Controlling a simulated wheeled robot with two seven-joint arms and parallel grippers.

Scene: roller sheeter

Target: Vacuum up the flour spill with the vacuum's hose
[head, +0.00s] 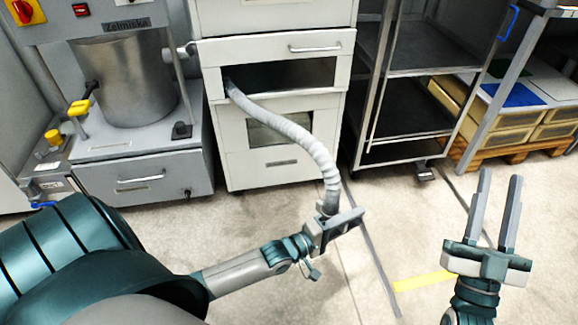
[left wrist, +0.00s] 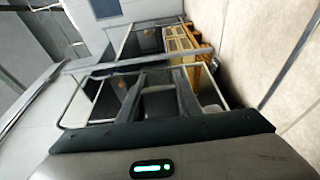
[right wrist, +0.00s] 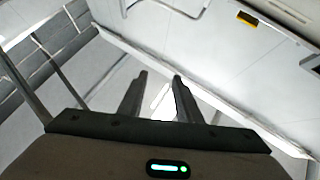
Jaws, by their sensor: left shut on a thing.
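The vacuum's ribbed grey-white hose (head: 290,132) runs from a dark opening in the white cabinet, curving down to my left gripper (head: 345,222). My left gripper is shut on the hose's lower end, above the floor. In the left wrist view, a dark grey shape sits between its fingers (left wrist: 158,80), but I cannot make it out clearly. My right gripper (head: 500,178) is open and empty, raised above the floor at the right. It also shows in the right wrist view (right wrist: 160,78). I cannot make out the flour spill in any view.
The white cabinet (head: 320,52) stands at the back middle. A machine with a steel bowl (head: 130,80) is at the left. A metal shelf rack (head: 410,85) and a bench with yellow bins (head: 505,137) stand at the right. A yellow strip (head: 424,281) marks the open floor.

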